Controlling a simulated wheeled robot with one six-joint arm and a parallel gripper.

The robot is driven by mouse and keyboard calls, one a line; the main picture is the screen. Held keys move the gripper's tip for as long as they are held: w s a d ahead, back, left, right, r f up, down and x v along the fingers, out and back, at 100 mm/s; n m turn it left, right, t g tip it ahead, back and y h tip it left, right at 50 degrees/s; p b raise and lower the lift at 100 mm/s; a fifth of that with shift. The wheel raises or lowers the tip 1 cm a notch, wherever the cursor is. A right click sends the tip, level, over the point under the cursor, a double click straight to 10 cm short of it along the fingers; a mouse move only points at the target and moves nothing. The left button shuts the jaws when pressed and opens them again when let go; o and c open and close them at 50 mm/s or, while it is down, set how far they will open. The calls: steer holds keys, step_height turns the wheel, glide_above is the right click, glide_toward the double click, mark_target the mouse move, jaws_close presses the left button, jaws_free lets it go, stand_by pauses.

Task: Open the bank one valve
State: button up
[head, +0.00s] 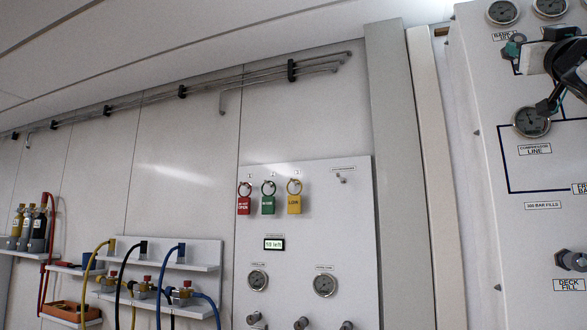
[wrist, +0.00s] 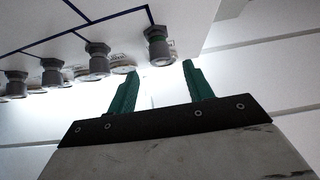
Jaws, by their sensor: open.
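The bank one label (head: 503,36) is on the white panel at the upper right of the head view, below the top gauges. The valve knob beside it is mostly hidden by my gripper (head: 516,46). In the wrist view a grey ribbed knob (wrist: 158,49), which appears to be the bank one valve, stands just beyond and between the fingertips. My gripper (wrist: 159,70) is open there, its green fingers apart, with nothing held. I cannot tell whether a finger touches the knob.
Several similar knobs, one of them here (wrist: 98,59), line the panel to the left in the wrist view. The compressor line gauge (head: 531,122) and deck fill valve (head: 572,260) are lower on the panel. Red, green and yellow tags (head: 267,204) hang on another board.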

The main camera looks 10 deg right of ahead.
mark_target(516, 41)
steer(key=x, duration=0.7)
steer(key=shift+w+r, duration=0.1)
steer(key=shift+w, duration=0.05)
steer(key=c, duration=1)
